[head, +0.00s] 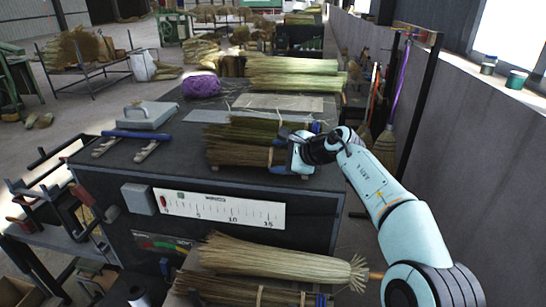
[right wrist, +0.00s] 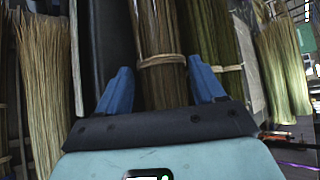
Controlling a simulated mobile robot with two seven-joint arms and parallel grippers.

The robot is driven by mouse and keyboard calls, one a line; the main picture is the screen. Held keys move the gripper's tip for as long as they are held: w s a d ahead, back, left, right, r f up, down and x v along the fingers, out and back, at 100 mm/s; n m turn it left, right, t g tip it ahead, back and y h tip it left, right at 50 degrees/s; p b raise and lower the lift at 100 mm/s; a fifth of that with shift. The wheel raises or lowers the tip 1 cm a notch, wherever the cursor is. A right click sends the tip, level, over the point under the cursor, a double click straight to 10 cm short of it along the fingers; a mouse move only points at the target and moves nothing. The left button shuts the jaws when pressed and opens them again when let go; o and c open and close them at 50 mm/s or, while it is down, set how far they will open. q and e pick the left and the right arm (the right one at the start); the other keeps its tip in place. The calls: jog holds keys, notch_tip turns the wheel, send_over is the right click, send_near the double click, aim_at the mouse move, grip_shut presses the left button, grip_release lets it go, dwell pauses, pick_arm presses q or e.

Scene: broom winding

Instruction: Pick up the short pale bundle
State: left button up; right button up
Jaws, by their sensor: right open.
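A short tan-brown bundle (head: 238,156) with a pale tie lies along the near edge of the dark worktable. My right gripper (head: 284,153) is at its right end. In the right wrist view the open blue fingers (right wrist: 161,88) stand on either side of this bundle (right wrist: 158,35), near its tie, with gaps visible beside it. A greener bundle (head: 243,131) lies just behind it, and shows right of the fingers in the right wrist view (right wrist: 220,45). The hand hides the tan bundle's right end in the head view. My left gripper is not in view.
Pale green bundles (head: 292,68) lie further back. A long pale bundle (head: 275,260) lies on the lower front shelf. A purple twine ball (head: 201,85), a grey metal box (head: 146,115) and a ruler plate (head: 220,208) are around the table. A wall runs along the right.

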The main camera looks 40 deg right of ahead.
jog(key=shift+x, duration=1.1)
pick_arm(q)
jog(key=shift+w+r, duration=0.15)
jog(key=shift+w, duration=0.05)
pick_arm(e)
jog(key=c, duration=0.8)
jog(key=shift+o, duration=0.2)
jog(key=shift+r, duration=0.15)
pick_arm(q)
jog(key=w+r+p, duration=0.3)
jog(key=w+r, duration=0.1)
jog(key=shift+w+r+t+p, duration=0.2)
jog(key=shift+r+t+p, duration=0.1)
pick_arm(e)
notch_tip(320, 180, up, 10)
